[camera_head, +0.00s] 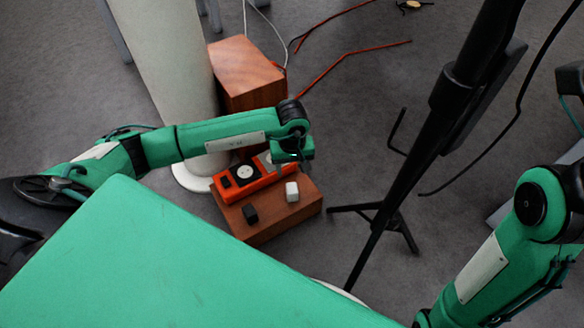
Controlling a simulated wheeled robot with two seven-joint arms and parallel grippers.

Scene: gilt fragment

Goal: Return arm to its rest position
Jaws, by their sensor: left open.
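My left arm reaches in from the left. Its gripper (291,165) points down over the back right part of an orange box (232,192). The box lies on a wooden block (262,233). The jaws are small in this view and look empty; I cannot tell whether they touch the box. My right arm shows at the lower right as green links only, and its gripper is out of frame.
A white column (170,70) and a wooden box (244,72) stand behind. A black stand (400,170) rises at the right. Orange cables (345,58) lie on the grey floor.

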